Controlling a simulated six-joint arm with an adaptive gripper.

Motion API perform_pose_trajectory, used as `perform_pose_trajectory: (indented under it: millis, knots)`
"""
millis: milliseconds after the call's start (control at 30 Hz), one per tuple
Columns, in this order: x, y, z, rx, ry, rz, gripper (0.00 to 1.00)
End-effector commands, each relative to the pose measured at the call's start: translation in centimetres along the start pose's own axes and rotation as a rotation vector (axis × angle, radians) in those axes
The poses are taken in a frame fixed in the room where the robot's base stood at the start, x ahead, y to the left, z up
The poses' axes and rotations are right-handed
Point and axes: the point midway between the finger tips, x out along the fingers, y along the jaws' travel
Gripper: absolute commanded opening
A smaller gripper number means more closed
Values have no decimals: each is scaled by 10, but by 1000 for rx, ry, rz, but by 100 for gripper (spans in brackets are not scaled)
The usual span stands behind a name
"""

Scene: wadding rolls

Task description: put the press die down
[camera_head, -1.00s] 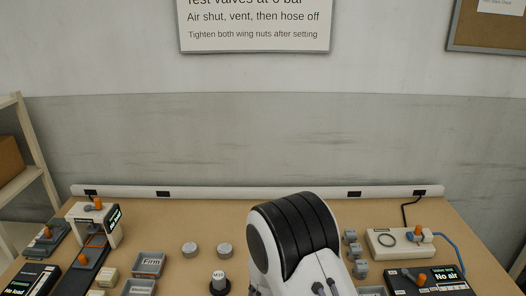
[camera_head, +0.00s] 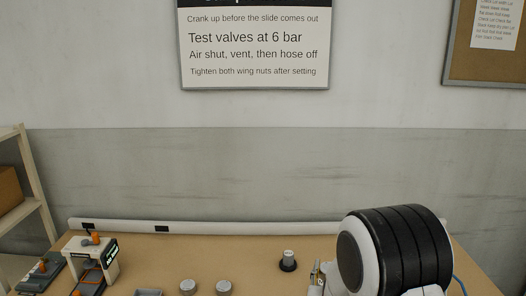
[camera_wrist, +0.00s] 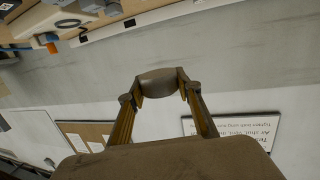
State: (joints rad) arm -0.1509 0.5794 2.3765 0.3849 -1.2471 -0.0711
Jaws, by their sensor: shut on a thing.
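My gripper (camera_wrist: 160,90) is in the wrist view, its two fingers shut on a short, dark grey-brown round piece (camera_wrist: 158,76), which I take to be the press die. It is held between the fingertips, with the wall behind it. Two grey round pieces, a left one (camera_head: 188,287) and a right one (camera_head: 223,287), sit on the bench (camera_head: 180,254) in the head view.
A black-based knob with a pale top (camera_head: 288,262) is on the bench left of my arm. A small press-like fixture (camera_head: 91,260) stands at the left. A wall rail (camera_head: 215,228) runs along the back. Bare bench lies between the fixture and the knob.

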Motion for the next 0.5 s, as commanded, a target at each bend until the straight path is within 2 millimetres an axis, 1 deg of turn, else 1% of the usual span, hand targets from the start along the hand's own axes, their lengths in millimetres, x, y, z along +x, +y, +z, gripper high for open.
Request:
perform_pose_trajectory:
  millis: [33, 133, 500]
  knots:
    - [0, 2, -6, -2, 4, -18, 3]
    - [-1, 1, -13, -7, 6, -62, 3]
    - [-10, -2, -30, -28, 4, -189, 3]
